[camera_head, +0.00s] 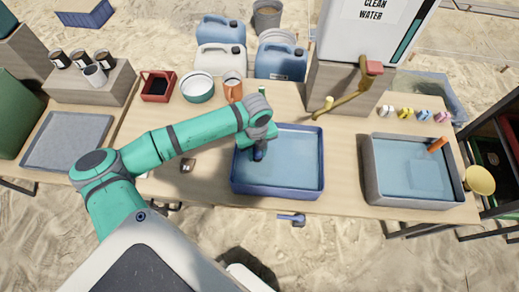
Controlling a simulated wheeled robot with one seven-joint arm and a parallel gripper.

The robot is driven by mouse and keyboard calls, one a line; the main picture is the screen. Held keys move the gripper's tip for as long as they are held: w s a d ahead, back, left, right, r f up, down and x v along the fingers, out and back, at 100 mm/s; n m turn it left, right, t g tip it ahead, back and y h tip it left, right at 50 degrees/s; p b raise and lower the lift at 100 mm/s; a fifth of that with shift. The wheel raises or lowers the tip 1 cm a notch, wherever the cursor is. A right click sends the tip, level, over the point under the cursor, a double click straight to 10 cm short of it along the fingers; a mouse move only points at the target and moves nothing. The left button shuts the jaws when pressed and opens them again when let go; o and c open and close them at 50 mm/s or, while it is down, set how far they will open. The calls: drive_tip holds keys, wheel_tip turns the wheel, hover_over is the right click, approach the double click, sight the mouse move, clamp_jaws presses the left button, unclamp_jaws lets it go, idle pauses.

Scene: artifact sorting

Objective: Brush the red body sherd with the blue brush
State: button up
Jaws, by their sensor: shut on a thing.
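My gripper (260,143) is over the left part of the blue basin. It is shut on a dark blue thing (259,152) that looks like the blue brush, pointing down into the basin. My own wrist hides part of it, and I cannot tell whether its tip touches anything. I cannot make out the red body sherd; it may be hidden under or behind my gripper. A small brown piece (187,165) lies on the table to the left of the basin, too small to identify.
The blue basin (276,190) holds water. A grey basin (414,199) with an orange item (438,144) stands at right. A dark red box (158,86), a round bowl (198,88) and an orange mug (232,86) stand behind. A grey tray (68,141) lies at left.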

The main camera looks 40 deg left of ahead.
drive_tip(key=shift+s+a, duration=0.25)
drive_tip(key=shift+s, duration=0.85)
drive_tip(key=shift+w+d+f, duration=0.1)
drive_tip(key=shift+w+d, duration=0.1)
drive_tip(key=shift+w, duration=0.6)
drive_tip(key=shift+w+d, duration=0.25)
drive_tip(key=shift+w, duration=0.5)
drive_tip(key=shift+w+d+f, duration=0.1)
drive_tip(key=shift+w+d, duration=0.1)
drive_tip(key=shift+w, duration=0.6)
wheel_tip(320, 180, up, 9)
